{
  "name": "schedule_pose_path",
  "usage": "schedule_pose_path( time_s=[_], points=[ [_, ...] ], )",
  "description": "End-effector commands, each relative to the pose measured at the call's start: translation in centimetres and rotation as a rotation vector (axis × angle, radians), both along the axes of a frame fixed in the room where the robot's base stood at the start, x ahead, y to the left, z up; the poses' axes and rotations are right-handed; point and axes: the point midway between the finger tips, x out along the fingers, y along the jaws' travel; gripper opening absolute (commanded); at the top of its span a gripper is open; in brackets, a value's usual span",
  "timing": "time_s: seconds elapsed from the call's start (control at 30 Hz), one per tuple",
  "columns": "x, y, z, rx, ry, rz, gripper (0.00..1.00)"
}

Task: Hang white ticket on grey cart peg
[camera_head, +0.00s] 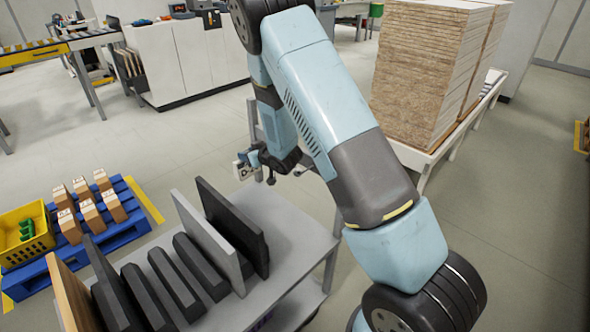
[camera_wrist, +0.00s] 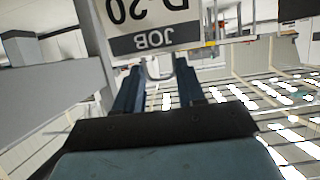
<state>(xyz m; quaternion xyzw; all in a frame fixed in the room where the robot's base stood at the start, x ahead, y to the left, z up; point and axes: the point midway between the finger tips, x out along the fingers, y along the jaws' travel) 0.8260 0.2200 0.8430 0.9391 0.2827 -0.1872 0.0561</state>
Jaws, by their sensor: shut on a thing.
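The white ticket (camera_wrist: 150,15) fills the top middle of the wrist view, with upside-down black "D-20" and a dark "JOB" band. My gripper (camera_wrist: 160,78) is shut on it; a small grey loop shows between the two blue fingers. In the head view my gripper (camera_head: 252,157) holds the ticket (camera_head: 241,170) above the far edge of the grey cart (camera_head: 298,232), near its upright post. The same grey post (camera_wrist: 75,65) seems to stand left of the ticket in the wrist view. I cannot clearly make out the peg, or whether the ticket touches it.
Dark and grey panels (camera_head: 232,226) stand upright on the cart. A blue pallet (camera_head: 125,233) with several small boxes and a yellow crate (camera_head: 25,236) is at left. A board stack (camera_head: 425,65) stands behind my arm at right. Floor beyond the cart is clear.

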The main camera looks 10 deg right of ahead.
Motion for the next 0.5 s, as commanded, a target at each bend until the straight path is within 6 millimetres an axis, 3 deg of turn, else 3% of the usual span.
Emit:
schedule_pose_path(
  time_s=[0.5],
  points=[
    [0.26,0.49,0.84,0.013,0.006,-0.088,0.0]
  ],
)
